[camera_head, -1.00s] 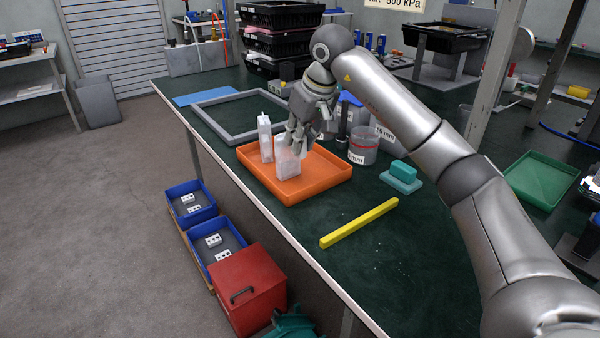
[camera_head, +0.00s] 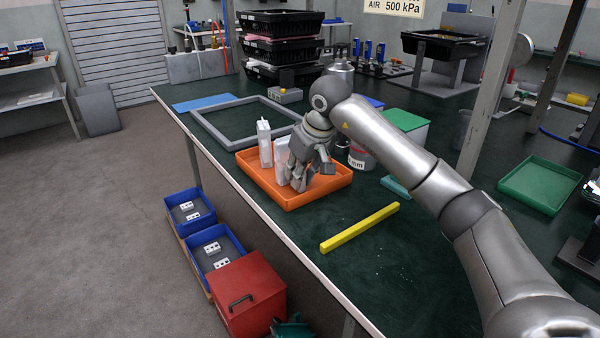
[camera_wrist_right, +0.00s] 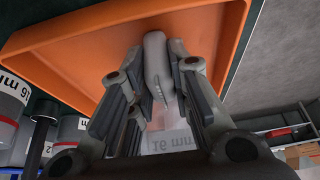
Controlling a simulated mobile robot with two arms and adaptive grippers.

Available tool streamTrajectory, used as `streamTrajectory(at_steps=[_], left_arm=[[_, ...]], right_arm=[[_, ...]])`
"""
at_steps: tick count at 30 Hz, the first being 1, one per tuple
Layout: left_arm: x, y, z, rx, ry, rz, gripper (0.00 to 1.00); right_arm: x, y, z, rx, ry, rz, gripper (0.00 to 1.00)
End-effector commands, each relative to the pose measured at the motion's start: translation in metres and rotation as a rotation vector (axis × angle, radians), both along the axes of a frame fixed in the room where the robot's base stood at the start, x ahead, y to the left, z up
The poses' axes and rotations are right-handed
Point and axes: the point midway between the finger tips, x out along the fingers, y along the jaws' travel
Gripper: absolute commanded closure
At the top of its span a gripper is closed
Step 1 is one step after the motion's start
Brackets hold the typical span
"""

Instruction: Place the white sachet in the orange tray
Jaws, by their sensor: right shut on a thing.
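The orange tray (camera_head: 325,195) lies on the dark green bench top, and its wall also shows in the right wrist view (camera_wrist_right: 60,45). A tall white sachet (camera_head: 265,150) stands upright in its back left part. A second white sachet (camera_head: 282,170) is beside my right gripper (camera_head: 310,172), low over the tray and partly hidden by its fingers. In the right wrist view my right gripper (camera_wrist_right: 155,95) has its fingers on both sides of a whitish sachet (camera_wrist_right: 165,140) with faint print. Whether the sachet touches the tray floor is hidden. My left gripper does not show.
A yellow bar (camera_head: 360,227) lies in front of the tray. A teal block (camera_head: 395,186) is partly hidden by my arm. A grey frame (camera_head: 215,130) lies behind the tray. A green tray (camera_head: 540,183) is at the right. Labelled cylinders (camera_wrist_right: 70,130) stand close by.

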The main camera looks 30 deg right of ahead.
Motion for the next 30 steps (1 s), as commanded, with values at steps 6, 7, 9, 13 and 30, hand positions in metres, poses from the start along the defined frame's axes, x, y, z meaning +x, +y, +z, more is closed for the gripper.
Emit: streamTrajectory(at_steps=[6,7,9,13,30], left_arm=[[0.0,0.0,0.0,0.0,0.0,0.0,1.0],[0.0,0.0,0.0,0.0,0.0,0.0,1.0],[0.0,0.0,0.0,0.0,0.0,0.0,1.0],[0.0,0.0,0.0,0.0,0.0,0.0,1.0],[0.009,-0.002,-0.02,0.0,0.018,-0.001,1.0]], right_arm=[[0.0,0.0,-0.001,0.0,0.001,0.0,0.59],[0.0,0.0,-0.001,0.0,0.001,0.0,0.59],[0.0,0.0,-0.001,0.0,0.001,0.0,0.59],[0.0,0.0,0.0,0.0,0.001,0.0,0.59],[-0.033,-0.006,0.085,-0.002,-0.002,-0.001,0.59]])
